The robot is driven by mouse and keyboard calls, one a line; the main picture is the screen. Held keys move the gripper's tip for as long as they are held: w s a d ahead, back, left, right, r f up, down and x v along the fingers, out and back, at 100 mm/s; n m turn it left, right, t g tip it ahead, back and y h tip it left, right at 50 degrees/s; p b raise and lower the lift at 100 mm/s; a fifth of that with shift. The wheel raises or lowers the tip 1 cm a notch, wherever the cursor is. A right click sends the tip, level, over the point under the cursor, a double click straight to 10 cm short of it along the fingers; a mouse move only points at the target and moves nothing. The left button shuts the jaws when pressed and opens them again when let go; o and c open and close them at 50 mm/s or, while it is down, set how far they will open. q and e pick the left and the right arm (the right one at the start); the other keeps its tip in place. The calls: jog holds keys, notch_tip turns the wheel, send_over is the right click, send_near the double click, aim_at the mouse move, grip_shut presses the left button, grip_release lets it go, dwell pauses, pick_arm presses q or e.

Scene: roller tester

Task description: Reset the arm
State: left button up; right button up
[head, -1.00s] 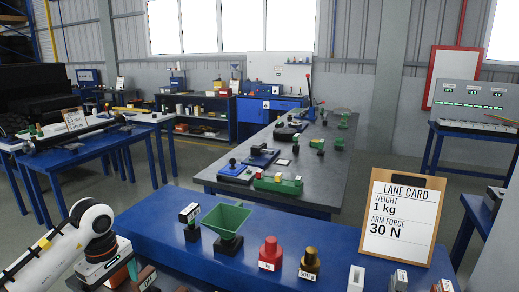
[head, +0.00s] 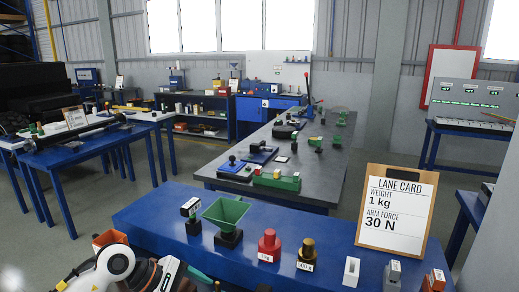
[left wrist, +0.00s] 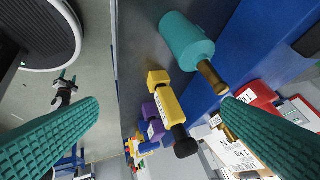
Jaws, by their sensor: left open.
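My left arm enters the head view at the lower left, low over the near edge of the blue table (head: 150,215). My left gripper (left wrist: 160,104) shows in the left wrist view as two teal ridged fingers spread wide, with nothing held between them. Beyond them are a teal cylinder (left wrist: 187,40) with a brass-coloured end, a yellow piece (left wrist: 170,105) with a black knob, and a purple piece (left wrist: 153,118). The lane card (head: 396,212) reads weight 1 kg and arm force 30 N. Which item is the arm to be reset is not clear. My right gripper is out of view.
On the blue table stand a green hopper (head: 227,212), a red weight (head: 269,245), a brass-coloured weight (head: 307,253) and a white block (head: 351,271). A grey bench (head: 225,186) with small devices, including a red-handled lever (head: 311,101), lies behind.

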pick_arm(q)
jog(key=s+d+r+n+t+h, duration=0.2)
jog(key=d+r+n+t+h, duration=0.65)
jog(key=r+n, duration=0.3)
jog(key=w+a+f+n+t+y, duration=0.1)
jog(key=a+n+t+y, duration=0.4)
jog(key=n, duration=0.6)
jog(key=a+f+n+t+y, duration=0.1)
jog(key=a+n+t+y, duration=0.35)
jog(key=n, duration=0.65)
jog(key=s+a+f+n+g+y, duration=0.3)
jog(key=f+n+y, duration=0.2)
jog(key=f+n, duration=0.2)
jog(key=s+a+f+n+g+y, duration=0.35)
jog(key=f+n, duration=0.25)
jog(key=n, duration=0.2)
jog(key=s+d+f+n+g, duration=0.1)
jog(key=s+f+n+g, duration=0.2)
jog(key=s+f+g, duration=0.45)
jog(key=s+f+n+g, duration=0.2)
jog(key=s+f+n, duration=0.2)
jog(key=s, duration=0.7)
notch_tip(320, 180, down, 25)
jog(key=g, duration=0.2)
jog(key=s+a+f, duration=0.3)
jog(key=s+f, duration=1.4)
jog(key=shift+s+m+g+h, duration=0.25)
jog(key=shift+m+g+h, duration=0.1)
jog(key=shift+m+g, duration=0.1)
